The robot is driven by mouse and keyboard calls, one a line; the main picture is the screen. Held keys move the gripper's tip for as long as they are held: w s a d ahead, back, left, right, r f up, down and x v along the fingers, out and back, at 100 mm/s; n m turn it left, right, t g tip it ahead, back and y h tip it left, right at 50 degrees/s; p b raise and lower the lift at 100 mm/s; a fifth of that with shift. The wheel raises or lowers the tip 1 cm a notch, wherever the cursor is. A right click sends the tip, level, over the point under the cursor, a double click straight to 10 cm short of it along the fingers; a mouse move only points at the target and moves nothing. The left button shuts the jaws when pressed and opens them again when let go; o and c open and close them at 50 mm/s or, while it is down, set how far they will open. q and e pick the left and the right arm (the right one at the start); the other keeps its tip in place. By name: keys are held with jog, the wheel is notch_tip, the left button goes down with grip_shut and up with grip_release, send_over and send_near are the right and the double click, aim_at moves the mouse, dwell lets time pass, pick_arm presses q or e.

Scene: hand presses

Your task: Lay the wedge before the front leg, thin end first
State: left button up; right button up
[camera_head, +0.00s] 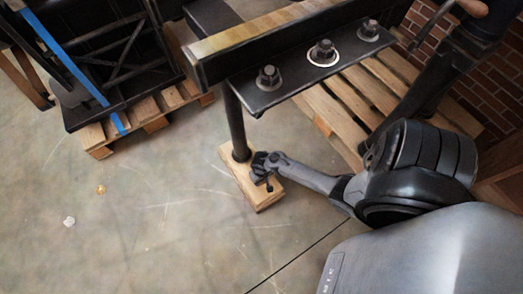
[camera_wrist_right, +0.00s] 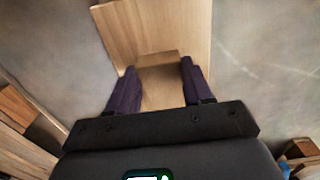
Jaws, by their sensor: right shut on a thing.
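The press's front leg (camera_head: 236,125), a dark round post, comes down at the far end of a pale wooden piece (camera_head: 263,202) on the floor. My right gripper (camera_head: 264,171) is low over this wood, beside the leg. In the right wrist view, its dark fingers (camera_wrist_right: 157,75) are shut on the pale wooden wedge (camera_wrist_right: 162,95). A wider wooden board (camera_wrist_right: 155,28) shows just beyond the fingertips. The gripper partly hides the wedge in the head view, and I cannot tell which end is thin. My left gripper is out of view.
The press's yellow-and-black beam (camera_head: 270,32) with large bolts hangs above the gripper. A pallet (camera_head: 345,100) lies behind the leg. Another pallet (camera_head: 155,108) under dark equipment stands at the left. The concrete floor (camera_head: 150,215) is mostly clear at lower left.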

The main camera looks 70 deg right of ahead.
notch_tip(320, 180, down, 4)
jog(key=b, duration=0.2)
jog(key=shift+s+r+b, duration=0.1)
jog(key=shift+r+b, duration=0.1)
jog(key=shift+b, duration=0.15)
jog(key=shift+r, duration=0.1)
jog(key=o, duration=0.6)
jog(key=shift+f, duration=0.2)
jog(key=o, duration=0.4)
jog(key=shift+o, duration=0.2)
jog(key=shift+r, duration=0.15)
